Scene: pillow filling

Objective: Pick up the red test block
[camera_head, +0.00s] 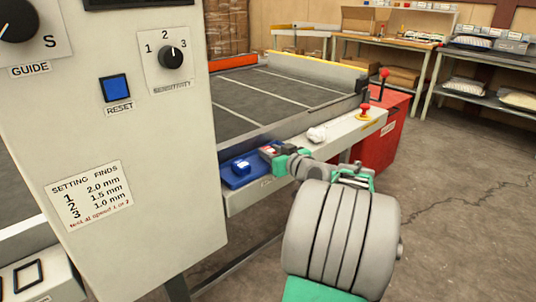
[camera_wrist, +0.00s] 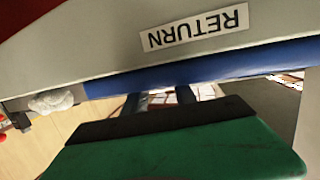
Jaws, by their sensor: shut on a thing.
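My gripper (camera_head: 271,152) is over the right end of the blue tray (camera_head: 234,182) on the machine's side ledge. It is shut on the red test block (camera_head: 268,149), of which only a small red patch shows at the fingertips in the head view. The fingers hide most of it. I cannot tell whether the red block touches the tray.
The machine's control panel (camera_head: 110,130) stands close on the left. A red cabinet (camera_head: 385,125) stands beyond. The floor at right is clear.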

